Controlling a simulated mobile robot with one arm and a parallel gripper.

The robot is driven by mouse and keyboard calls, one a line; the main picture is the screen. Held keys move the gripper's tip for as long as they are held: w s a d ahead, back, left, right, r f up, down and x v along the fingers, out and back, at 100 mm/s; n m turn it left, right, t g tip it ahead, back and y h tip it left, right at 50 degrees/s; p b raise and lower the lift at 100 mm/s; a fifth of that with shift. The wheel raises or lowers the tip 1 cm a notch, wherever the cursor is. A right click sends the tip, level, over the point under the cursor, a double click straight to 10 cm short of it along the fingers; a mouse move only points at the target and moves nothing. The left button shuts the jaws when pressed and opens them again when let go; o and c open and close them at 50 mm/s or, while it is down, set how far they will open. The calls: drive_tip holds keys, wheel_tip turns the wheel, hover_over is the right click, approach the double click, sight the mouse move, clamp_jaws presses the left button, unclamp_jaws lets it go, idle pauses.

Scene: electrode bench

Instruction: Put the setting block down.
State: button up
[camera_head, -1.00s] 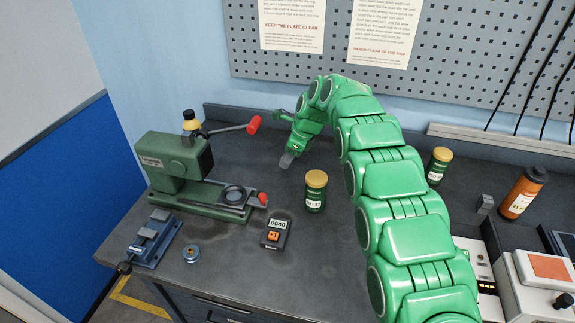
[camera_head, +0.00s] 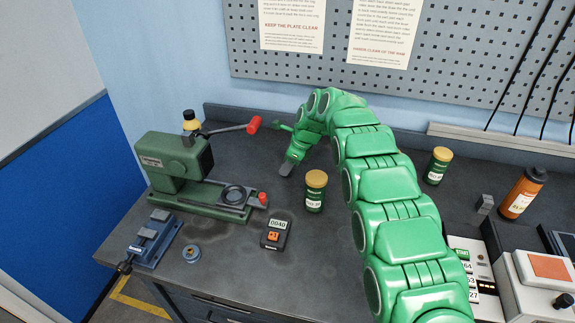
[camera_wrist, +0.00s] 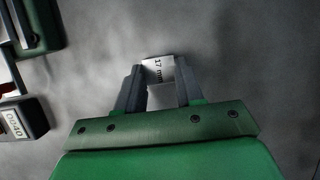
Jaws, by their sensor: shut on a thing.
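The setting block (camera_wrist: 158,69), a small pale metal piece marked "17 mm", sits between the two dark fingertips in the wrist view. My gripper (camera_head: 287,167) is shut on it and points down over the back of the bench, right of the green press. In the head view the block cannot be told apart from the dark fingers. The grey bench top (camera_wrist: 235,60) lies beneath it. I cannot tell whether the block touches the bench.
The green press (camera_head: 175,168) with red-tipped levers stands left. A yellow-lidded jar (camera_head: 316,190) stands close to the right of my gripper. A display reading 0040 (camera_head: 277,232), a blue vise (camera_head: 155,238) and a small round part (camera_head: 191,253) lie in front. A grey block (camera_head: 485,204) lies far right.

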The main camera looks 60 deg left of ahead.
drive_tip(key=shift+f, duration=0.15)
drive_tip(key=o, duration=1.1)
